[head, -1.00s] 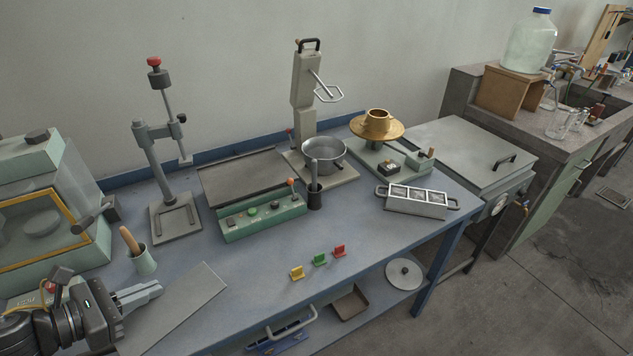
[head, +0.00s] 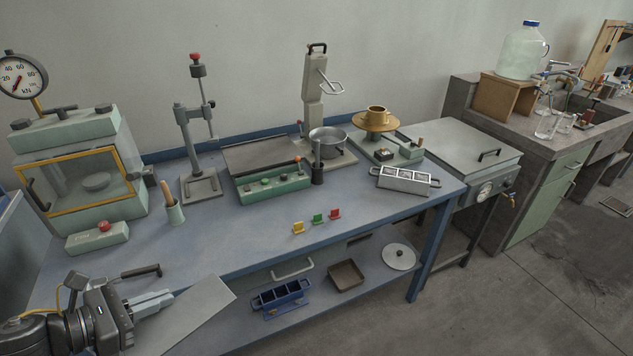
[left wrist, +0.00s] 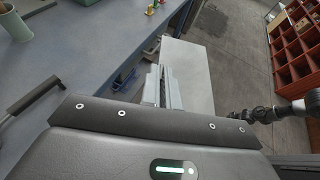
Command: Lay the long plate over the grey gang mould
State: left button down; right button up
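The long plate (head: 200,318) is a flat grey sheet in the lower left of the head view. My left gripper (head: 152,304) is shut on its near end and holds it by the bench's front edge. In the left wrist view the plate (left wrist: 190,62) extends away from the gripper fingers (left wrist: 162,88). The grey gang mould (head: 405,181), with several open compartments and a handle at each end, sits on the bench near its right end, well away from the plate. A dark arm part, seemingly my right arm, shows at the right of the left wrist view; its gripper is unclear.
Yellow, green and red small pieces (head: 318,217) stand near the front edge. A green control box (head: 272,184) and a pan (head: 327,140) stand behind. A blue gang mould (head: 280,297) and brown tray (head: 346,275) are on the lower shelf.

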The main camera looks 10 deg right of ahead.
aim_at(406, 173)
jog(key=k, duration=0.6)
jog(key=z, duration=0.75)
jog(key=i, duration=0.75)
jog(key=z, duration=0.85)
jog(key=i, duration=0.9)
jog(key=u, duration=0.5)
jog(key=i, duration=0.75)
jog(key=u, duration=0.5)
